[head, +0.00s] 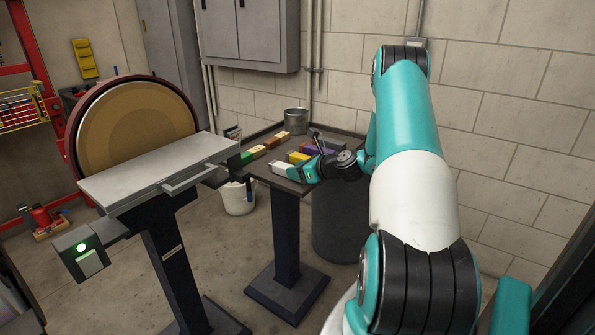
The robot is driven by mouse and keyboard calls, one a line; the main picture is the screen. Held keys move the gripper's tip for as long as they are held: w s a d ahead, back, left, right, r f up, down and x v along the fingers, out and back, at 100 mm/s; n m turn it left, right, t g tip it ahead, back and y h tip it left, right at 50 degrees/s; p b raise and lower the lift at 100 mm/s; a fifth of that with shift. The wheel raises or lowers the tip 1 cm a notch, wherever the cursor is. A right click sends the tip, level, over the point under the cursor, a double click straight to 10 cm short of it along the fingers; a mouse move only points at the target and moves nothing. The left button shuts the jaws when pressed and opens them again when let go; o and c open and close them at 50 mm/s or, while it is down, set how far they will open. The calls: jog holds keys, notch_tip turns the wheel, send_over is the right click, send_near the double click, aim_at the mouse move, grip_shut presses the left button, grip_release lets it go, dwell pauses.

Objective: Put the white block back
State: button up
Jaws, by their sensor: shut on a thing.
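The white block (281,168) is at the tip of my gripper (292,172), near the front edge of the small dark table (265,170). My gripper reaches in from the right and is shut on the white block. The fingers are small in this view and partly hidden by the block and wrist. I cannot tell whether the block touches the table top or is held just above it.
A row with green (246,157), cream (258,151) and brown (275,140) blocks lies at the table's left. Yellow (298,157), orange (310,149) and purple (321,146) blocks lie beyond my gripper. A metal pot (296,121) stands behind. A disc sander (140,125) stands left.

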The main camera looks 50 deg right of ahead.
jog(key=shift+f, duration=0.15)
jog(key=o, duration=1)
jog(key=a+v, duration=0.1)
jog(key=v, duration=1.1)
jog(key=w+a+r+n+g+y, duration=0.25)
jog(key=a+n, duration=0.35)
jog(key=a, duration=0.3)
jog(key=w+a+r+n+g+y, duration=0.2)
jog(key=a+r+n, duration=0.1)
jog(key=a+n, duration=0.4)
jog(key=w+a+r+n+g+y, duration=0.2)
jog(key=a+n, duration=0.4)
jog(key=a, duration=0.4)
jog(key=s+a+r+n+g+h, duration=0.1)
jog(key=s+a+r+n+g, duration=0.15)
jog(key=s+a+n, duration=0.4)
jog(key=s+a+r+n+g, duration=0.1)
jog(key=s+a+n+g, duration=0.2)
jog(key=a+n, duration=0.55)
jog(key=s+a+n+h, duration=0.1)
jog(key=s+a+n, duration=0.1)
jog(key=s+n, duration=0.2)
jog(key=s+a+r+n+g+h, duration=0.1)
jog(key=s+a+n, duration=0.2)
jog(key=s, duration=0.4)
jog(key=shift+s+a+r+n+g+b, duration=0.2)
jog(key=shift+s+a+n+g+b, duration=0.15)
jog(key=shift+n, duration=0.35)
jog(key=shift+w+d, duration=0.1)
